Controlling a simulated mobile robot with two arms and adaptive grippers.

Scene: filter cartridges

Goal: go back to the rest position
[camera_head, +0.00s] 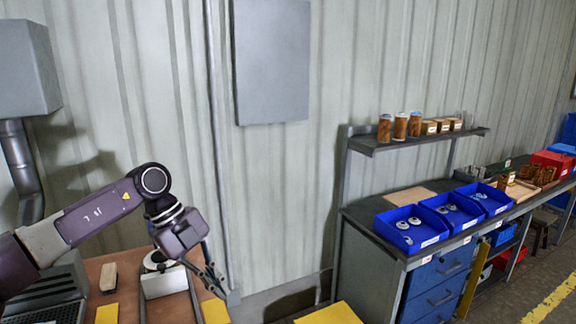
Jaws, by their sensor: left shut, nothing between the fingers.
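My left gripper (211,281) hangs from my left arm, which comes in from the left edge. It points down and to the right over the low brown-topped table at the lower left. Its fingers are shut with nothing held between them. My right gripper is out of view. Several orange-brown filter cartridges (400,127) stand upright on the wall shelf at the right, well away from my gripper.
Blue bins (407,231) with small grey parts line the workbench at the right. A white device (164,284) and a brush-like block (108,277) sit on the brown-topped table (175,309). A grey panel (271,62) hangs on the wall. Floor shows at lower right.

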